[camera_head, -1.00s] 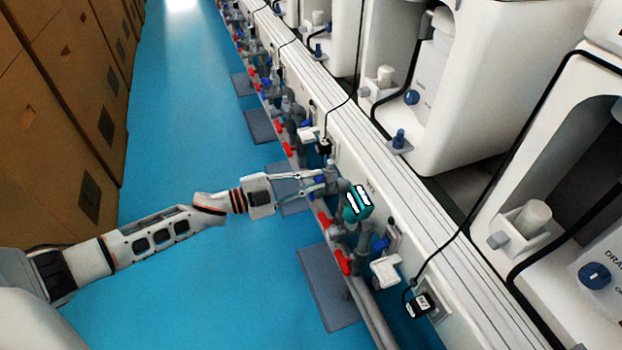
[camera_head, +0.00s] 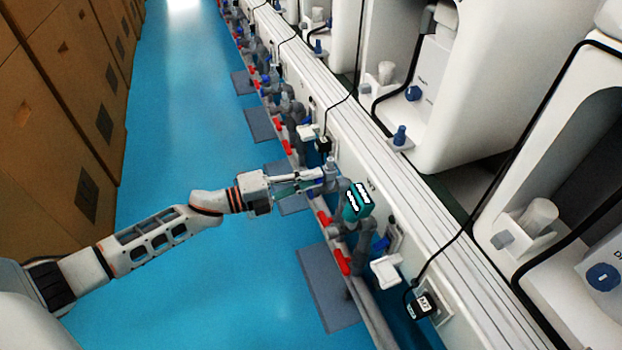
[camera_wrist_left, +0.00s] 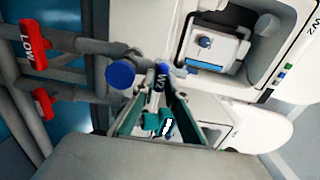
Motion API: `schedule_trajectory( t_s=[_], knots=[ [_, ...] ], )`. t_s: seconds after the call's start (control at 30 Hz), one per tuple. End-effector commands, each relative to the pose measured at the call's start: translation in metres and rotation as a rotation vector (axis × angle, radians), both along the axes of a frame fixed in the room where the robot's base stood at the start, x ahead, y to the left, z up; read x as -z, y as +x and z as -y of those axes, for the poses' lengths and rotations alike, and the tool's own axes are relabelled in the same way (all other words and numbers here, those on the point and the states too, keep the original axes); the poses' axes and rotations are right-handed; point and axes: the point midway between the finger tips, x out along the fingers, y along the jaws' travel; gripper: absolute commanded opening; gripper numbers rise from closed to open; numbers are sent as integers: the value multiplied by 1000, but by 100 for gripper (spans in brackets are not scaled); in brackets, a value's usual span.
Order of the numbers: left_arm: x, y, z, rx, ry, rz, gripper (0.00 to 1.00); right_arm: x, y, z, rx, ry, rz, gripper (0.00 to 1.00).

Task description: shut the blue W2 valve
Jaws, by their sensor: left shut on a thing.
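My left gripper (camera_head: 322,177) reaches the pipework from the left in the head view. It is shut on the W2 handle; in the wrist view its fingertips (camera_wrist_left: 160,92) lie around the handle. In the head view the handle is hidden behind the fingers. A round blue knob (camera_wrist_left: 120,74) sits just left of it in the wrist view. My right gripper is not in view.
Red LOW handles (camera_wrist_left: 35,45) are on the pipes at the left of the wrist view.

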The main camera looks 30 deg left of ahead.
Motion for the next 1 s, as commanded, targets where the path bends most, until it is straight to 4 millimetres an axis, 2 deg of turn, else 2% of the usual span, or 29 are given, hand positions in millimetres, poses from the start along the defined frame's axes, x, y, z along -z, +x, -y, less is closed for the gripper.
schedule_trajectory(
  t_s=[0.5, 0.53, 0.6, 1.0],
  knots=[
    [1, 0, -1, -2, 19, 12, 0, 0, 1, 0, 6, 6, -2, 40],
    [1, 0, -1, -2, 19, 12, 15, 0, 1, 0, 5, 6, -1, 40],
    [1, 0, -1, -2, 19, 12, 29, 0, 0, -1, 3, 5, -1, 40],
    [1, 0, 0, -1, 15, 10, 29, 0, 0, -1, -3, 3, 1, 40]
  ],
)
